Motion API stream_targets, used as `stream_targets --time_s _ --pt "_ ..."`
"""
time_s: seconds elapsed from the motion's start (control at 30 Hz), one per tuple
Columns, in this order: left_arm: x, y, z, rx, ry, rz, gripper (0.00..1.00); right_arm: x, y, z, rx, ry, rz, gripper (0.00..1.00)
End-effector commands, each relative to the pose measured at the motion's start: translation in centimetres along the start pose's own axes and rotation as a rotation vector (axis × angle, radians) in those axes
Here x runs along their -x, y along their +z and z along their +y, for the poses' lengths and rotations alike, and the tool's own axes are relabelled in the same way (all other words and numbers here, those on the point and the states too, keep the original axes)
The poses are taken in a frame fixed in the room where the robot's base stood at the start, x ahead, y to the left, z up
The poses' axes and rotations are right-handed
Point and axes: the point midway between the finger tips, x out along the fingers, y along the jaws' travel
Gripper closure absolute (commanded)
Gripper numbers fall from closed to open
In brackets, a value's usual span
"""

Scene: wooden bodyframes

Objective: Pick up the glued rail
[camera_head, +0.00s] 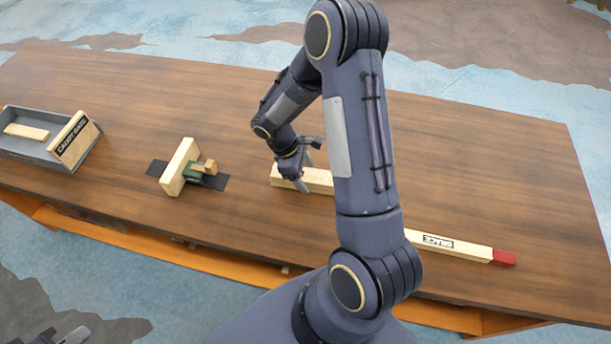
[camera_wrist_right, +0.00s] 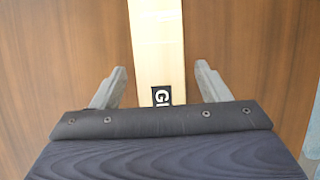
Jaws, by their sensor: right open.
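The glued rail (camera_head: 318,178) is a pale wooden bar lying on the table, partly hidden behind my right arm in the head view. In the right wrist view the rail (camera_wrist_right: 155,45) runs up from the gripper, and a black label on it shows the letters "GL". My right gripper (camera_head: 303,172) is open at the rail's left part. In the wrist view the right gripper's fingers (camera_wrist_right: 161,68) stand on either side of the rail, with gaps between. My left gripper (camera_head: 74,337) shows only in part at the bottom left corner, away from the table; its jaws are unclear.
A wooden bar labelled "BRACE" (camera_head: 458,247) with a red end lies at the right. A wooden block with a green part (camera_head: 182,168) sits on a black mat (camera_head: 156,168). A grey tray (camera_head: 25,145) holding wood stands far left. The table's back right is clear.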

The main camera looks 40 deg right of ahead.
Motion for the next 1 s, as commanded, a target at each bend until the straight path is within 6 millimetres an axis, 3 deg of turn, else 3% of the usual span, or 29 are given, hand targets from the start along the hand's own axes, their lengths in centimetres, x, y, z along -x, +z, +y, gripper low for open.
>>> stream_targets --time_s 0.3,0.73,1.0 --pt "0.06 -0.02 0.03 0.0 0.0 0.0 1.0 -0.71 0.0 -0.01 -0.002 0.0 0.001 0.32" --pt "0.06 -0.02 0.03 0.0 0.0 0.0 1.0 -0.66 0.0 -0.01 -0.001 0.0 0.001 0.89" --pt "0.2 -0.09 0.09 0.0 0.0 0.0 1.0 -0.44 0.08 0.02 -0.002 0.0 0.001 0.89"
